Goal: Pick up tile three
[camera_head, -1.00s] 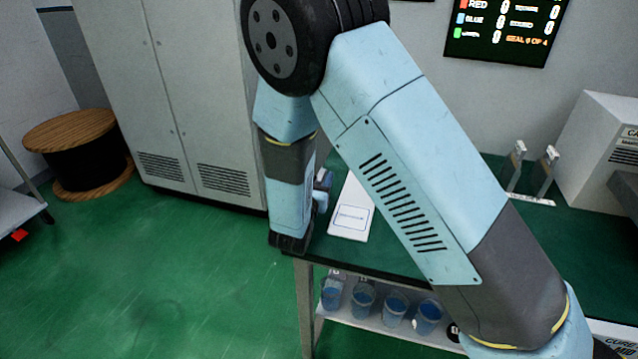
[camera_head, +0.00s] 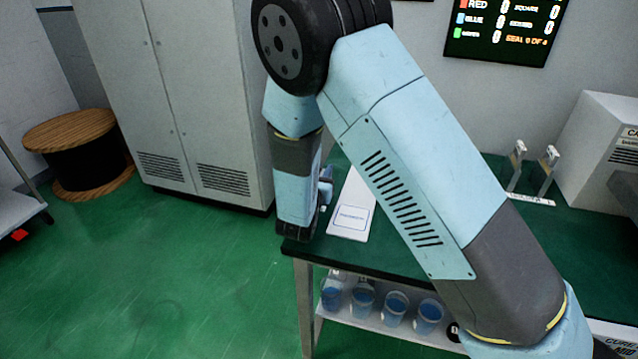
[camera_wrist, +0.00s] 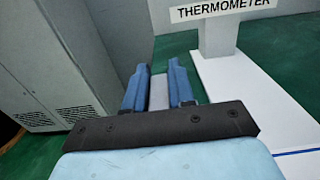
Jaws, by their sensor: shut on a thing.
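In the wrist view my gripper (camera_wrist: 158,70) has its two blue fingers closed on a pale grey piece (camera_wrist: 159,93). No number shows on this piece, so I cannot tell which tile it is. In the head view my gripper (camera_head: 326,186) is at the left end of the green-topped table (camera_head: 390,252), beside a white board (camera_head: 350,222). My arm hides much of the table there, and the held piece cannot be made out in that view.
A white stand labelled THERMOMETER (camera_wrist: 222,12) rises close ahead, right of my fingers. Grey cabinets (camera_head: 190,90) stand at the left. Blue-filled cups (camera_head: 395,308) sit on the lower shelf. Two upright clips (camera_head: 532,170) and a white machine (camera_head: 600,150) are at the right.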

